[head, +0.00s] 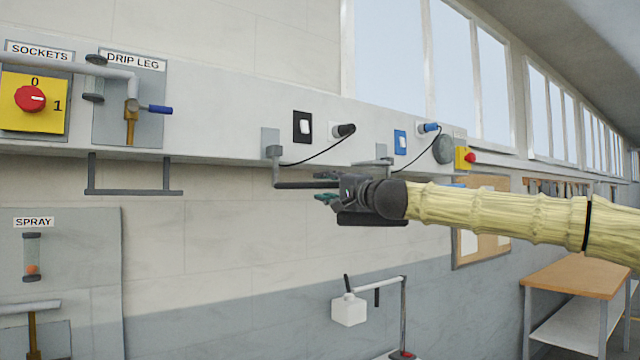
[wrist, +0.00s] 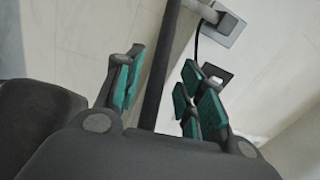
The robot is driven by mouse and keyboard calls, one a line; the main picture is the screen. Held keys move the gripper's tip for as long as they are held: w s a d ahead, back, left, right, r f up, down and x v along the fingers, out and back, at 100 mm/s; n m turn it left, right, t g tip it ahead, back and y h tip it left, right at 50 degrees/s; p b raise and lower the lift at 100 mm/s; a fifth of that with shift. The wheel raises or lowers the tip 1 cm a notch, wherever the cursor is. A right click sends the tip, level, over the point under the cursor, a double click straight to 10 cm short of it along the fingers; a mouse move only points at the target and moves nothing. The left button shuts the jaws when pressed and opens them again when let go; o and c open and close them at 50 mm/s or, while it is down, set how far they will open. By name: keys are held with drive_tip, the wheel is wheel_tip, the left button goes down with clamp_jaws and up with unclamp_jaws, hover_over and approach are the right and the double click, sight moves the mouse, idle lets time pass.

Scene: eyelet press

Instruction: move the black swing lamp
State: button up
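The black swing lamp's dark bar (head: 300,185) hangs from a grey wall bracket (head: 272,148) beside a black switch (head: 303,127), with a black cable running to a black plug (head: 345,130). The bar's right end is hidden behind my gripper (head: 326,188), so the lamp head is not clear. In the wrist view the dark bar (wrist: 158,60) runs between the green finger pads of my gripper (wrist: 160,95). Gaps show on both sides of the bar, and the fingers are open around it.
A white box (head: 348,310) on a stand is below. A wooden bench (head: 575,276) stands at the right.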

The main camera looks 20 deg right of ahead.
sight(323, 186)
drive_tip(key=shift+p+x, duration=0.4)
drive_tip(key=shift+x, duration=1.35)
drive_tip(key=shift+a+f, duration=0.1)
drive_tip(key=shift+f, duration=0.05)
clamp_jaws()
